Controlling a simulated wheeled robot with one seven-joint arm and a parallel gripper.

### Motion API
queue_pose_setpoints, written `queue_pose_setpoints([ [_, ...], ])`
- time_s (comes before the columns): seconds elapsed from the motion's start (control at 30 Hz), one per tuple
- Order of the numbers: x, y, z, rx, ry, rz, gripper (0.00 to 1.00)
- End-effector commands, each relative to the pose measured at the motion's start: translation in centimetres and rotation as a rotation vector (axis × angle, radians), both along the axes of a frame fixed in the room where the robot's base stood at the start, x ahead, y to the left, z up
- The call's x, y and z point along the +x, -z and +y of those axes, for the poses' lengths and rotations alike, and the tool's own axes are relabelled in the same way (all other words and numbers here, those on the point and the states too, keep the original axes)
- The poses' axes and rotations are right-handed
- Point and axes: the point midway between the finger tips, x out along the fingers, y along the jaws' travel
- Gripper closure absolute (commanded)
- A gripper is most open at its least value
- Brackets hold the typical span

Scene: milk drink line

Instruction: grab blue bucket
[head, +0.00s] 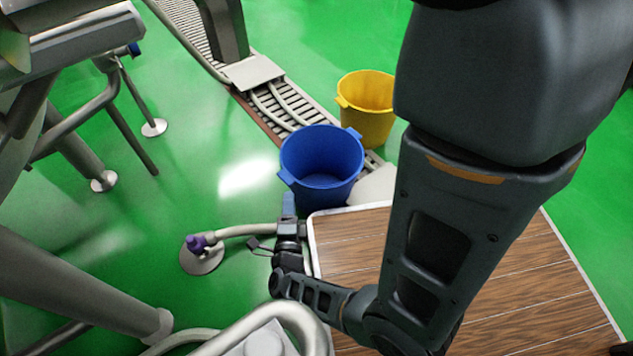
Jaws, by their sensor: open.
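The blue bucket (322,160) stands upright on the floor near the middle of the head view, by the drain grate. It looks empty inside and has a small handle tab on either side. My gripper (288,208) is just in front of the bucket's lower left side, near its left handle tab. The gripper is open and holds nothing that I can see.
A yellow bucket (366,108) stands behind and right of the blue one. A wooden-topped surface (500,275) lies at the lower right. A pipe with a purple fitting (198,243) is left of my gripper. Metal machine legs fill the left. Green floor (205,130) is clear left of the bucket.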

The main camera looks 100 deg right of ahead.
Motion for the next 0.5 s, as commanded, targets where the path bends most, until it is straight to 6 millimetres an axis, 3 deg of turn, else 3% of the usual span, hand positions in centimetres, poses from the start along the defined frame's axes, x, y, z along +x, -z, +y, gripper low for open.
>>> queue_pose_setpoints([
  [0.5, -0.5, 0.8, -6.1, -0.001, -0.002, 0.000, 0.57],
])
